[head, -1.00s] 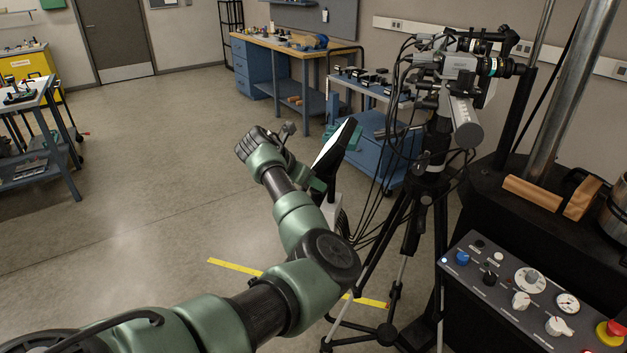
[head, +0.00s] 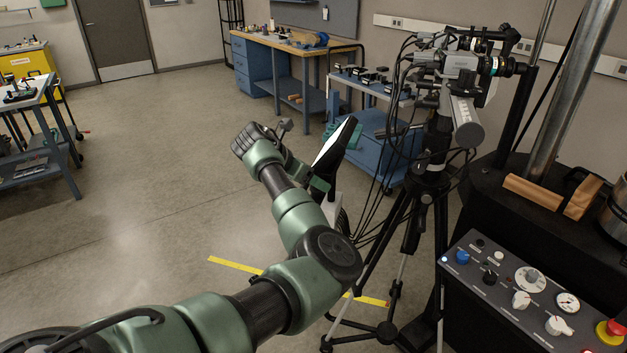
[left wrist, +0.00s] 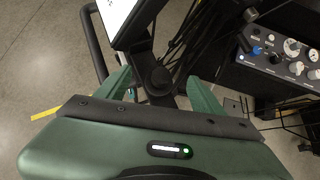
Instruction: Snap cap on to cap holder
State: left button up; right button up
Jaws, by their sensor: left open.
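My left gripper (left wrist: 162,88) is open in the left wrist view, with its two green fingers apart and nothing held between them. A dark stand part shows beyond the gap; I cannot tell whether it touches a finger. In the head view my left arm reaches from the lower left toward the screen, and the left gripper (head: 308,174) is small and partly hidden. I cannot make out the cap or the cap holder in either view. My right gripper is not in view.
A camera (head: 465,78) stands on a black tripod (head: 418,215) with hanging cables. A tilted screen (head: 333,143) is close to my left gripper. A control panel (head: 525,295) is at lower right. A workbench (head: 285,48) stands at the back.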

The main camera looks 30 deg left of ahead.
pick_arm(q)
jog(key=shift+v, duration=1.9)
jog(key=b+v, duration=0.2)
jog(key=v, duration=0.6)
